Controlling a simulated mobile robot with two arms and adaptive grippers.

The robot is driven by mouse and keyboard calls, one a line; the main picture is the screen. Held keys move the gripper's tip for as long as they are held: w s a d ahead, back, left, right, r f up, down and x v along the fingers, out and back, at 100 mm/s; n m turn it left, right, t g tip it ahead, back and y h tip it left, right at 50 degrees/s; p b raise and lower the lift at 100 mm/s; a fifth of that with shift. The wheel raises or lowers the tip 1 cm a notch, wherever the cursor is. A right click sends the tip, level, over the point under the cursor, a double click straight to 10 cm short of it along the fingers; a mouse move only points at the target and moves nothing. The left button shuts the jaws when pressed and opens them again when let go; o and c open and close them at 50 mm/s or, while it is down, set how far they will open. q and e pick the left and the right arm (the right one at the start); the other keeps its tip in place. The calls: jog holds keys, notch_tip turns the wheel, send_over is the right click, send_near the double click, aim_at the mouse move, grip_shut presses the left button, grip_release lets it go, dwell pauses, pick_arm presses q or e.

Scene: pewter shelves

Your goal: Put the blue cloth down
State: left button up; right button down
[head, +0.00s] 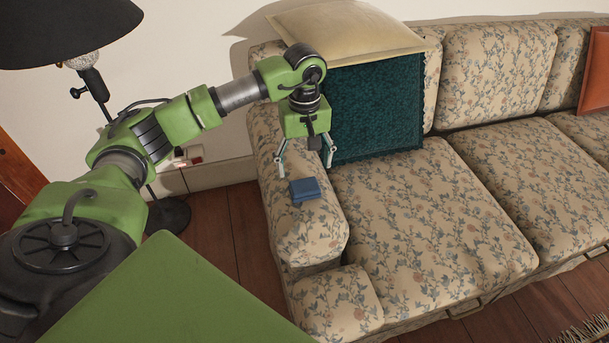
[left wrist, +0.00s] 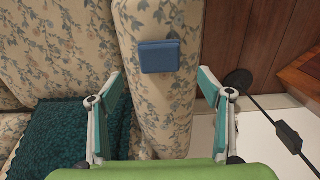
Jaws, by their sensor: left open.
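The blue cloth (head: 304,190) is a small folded block lying on the left armrest (head: 312,235) of the floral sofa. It also shows in the left wrist view (left wrist: 163,56), flat on the armrest and beyond the fingertips. My left gripper (head: 304,168) is open and empty above the armrest, just behind the cloth in the head view. In the left wrist view its two fingers (left wrist: 162,88) are spread wide with nothing between them. My right gripper is not in view.
A dark teal cushion (head: 375,110) and a beige cushion (head: 345,32) stand against the sofa's left end, close to my gripper. An orange cushion (head: 594,70) is at the far right. A black lamp (head: 62,30) stands at the left. The seat cushions (head: 435,225) are clear.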

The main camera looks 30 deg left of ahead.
pick_arm(q)
jog(key=shift+r, duration=2)
